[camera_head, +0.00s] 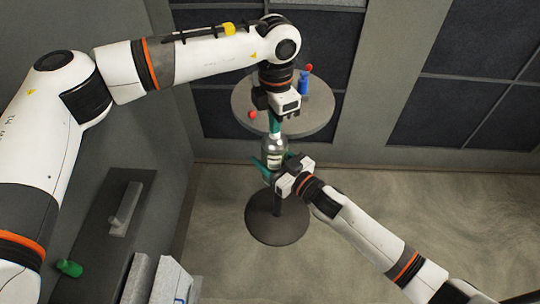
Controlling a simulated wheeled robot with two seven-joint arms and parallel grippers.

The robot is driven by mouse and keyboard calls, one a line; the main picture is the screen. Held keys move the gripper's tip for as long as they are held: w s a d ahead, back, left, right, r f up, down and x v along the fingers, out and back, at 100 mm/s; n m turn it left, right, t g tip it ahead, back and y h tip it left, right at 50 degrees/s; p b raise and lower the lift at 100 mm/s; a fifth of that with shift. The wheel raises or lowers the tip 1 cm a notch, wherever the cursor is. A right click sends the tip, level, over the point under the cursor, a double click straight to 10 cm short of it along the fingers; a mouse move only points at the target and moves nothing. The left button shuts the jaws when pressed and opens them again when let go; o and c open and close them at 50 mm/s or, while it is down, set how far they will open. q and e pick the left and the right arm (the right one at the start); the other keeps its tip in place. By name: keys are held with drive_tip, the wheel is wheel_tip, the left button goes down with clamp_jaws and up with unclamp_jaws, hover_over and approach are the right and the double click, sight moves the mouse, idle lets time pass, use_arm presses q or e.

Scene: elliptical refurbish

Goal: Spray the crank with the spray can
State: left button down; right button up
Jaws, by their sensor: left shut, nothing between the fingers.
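The spray can (274,156), a grey-green bottle with a pale label, is upright in front of the round table. My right gripper (274,169) comes in from the lower right, its teal fingers on either side of the can's body and shut on it. My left gripper (275,131) points down from above, its teal fingers shut and empty right at the can's top. I cannot tell whether they touch it. I cannot make out the crank for certain; my arms and grippers hide part of the table.
The round grey table (318,122) stands on a dark disc base (265,228). On it are a blue bottle (303,86) and a red knob (252,115). At left are a dark panel (98,215), a green item (69,267) and grey boxes (172,280). The floor at right is clear.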

use_arm(q)
drive_tip(key=shift+f, duration=0.1)
drive_tip(key=shift+r, duration=2.6)
wheel_tip(320, 180, up, 12)
